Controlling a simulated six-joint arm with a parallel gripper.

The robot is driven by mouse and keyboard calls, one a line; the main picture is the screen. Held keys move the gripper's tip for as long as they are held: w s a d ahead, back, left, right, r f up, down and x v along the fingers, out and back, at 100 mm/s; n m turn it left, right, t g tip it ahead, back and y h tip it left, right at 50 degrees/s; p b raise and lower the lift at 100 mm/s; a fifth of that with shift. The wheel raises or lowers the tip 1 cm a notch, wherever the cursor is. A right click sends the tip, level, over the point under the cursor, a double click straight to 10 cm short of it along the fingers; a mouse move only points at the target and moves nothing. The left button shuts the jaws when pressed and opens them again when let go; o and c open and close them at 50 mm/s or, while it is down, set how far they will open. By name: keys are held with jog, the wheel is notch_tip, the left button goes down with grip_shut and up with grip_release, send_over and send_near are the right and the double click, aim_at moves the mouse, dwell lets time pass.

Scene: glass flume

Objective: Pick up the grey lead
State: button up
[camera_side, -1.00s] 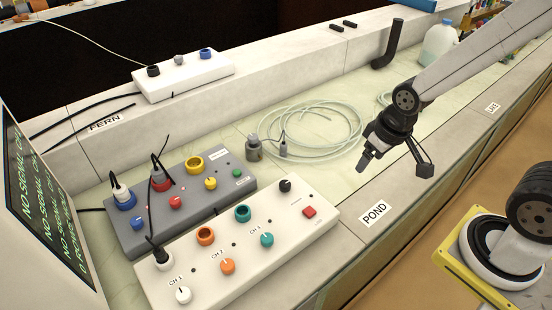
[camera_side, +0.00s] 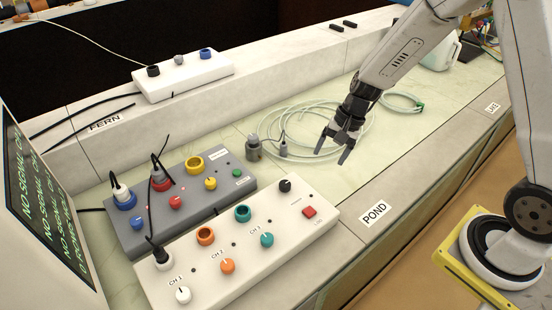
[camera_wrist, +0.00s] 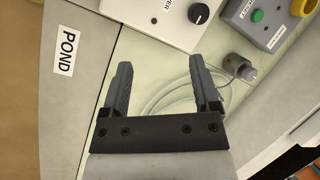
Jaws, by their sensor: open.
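In the side view a small grey plug (camera_side: 283,148), which looks like the grey lead's end, stands on the pale green flume floor with a thin dark wire at its top. A grey cylinder (camera_side: 253,148) stands just left of it. In the wrist view a grey cylindrical piece (camera_wrist: 240,67) lies right of my right finger; which of the two it is, I cannot tell. My gripper (camera_side: 331,157) is open and empty, pointing down to the right of the plug, apart from it. Its two fingers also show in the wrist view (camera_wrist: 159,64).
A coiled pale hose (camera_side: 345,112) lies behind the plug and under my gripper. A white control box (camera_side: 325,215) and a grey box (camera_side: 245,188) with sockets stand front left. The stone ledge marked POND (camera_side: 375,213) borders the front. Floor between ledge and hose is clear.

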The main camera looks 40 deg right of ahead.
jog(key=w+d+f+m+t+y, duration=0.3)
jog(key=w+f+m+t+y, duration=0.1)
jog(key=w+f+m, duration=0.55)
jog(key=m+t+y, duration=0.1)
jog(key=m+t, duration=0.4)
jog(key=m, duration=0.3)
send_near(284, 144)
jog(key=shift+w+a+f+n, duration=0.25)
jog(key=shift+w+a+f, duration=0.5)
jog(key=shift+f, duration=0.05)
jog(key=shift+x, duration=1.35)
jog(key=shift+x, duration=2.6)
jog(key=shift+d, duration=0.15)
grip_shut()
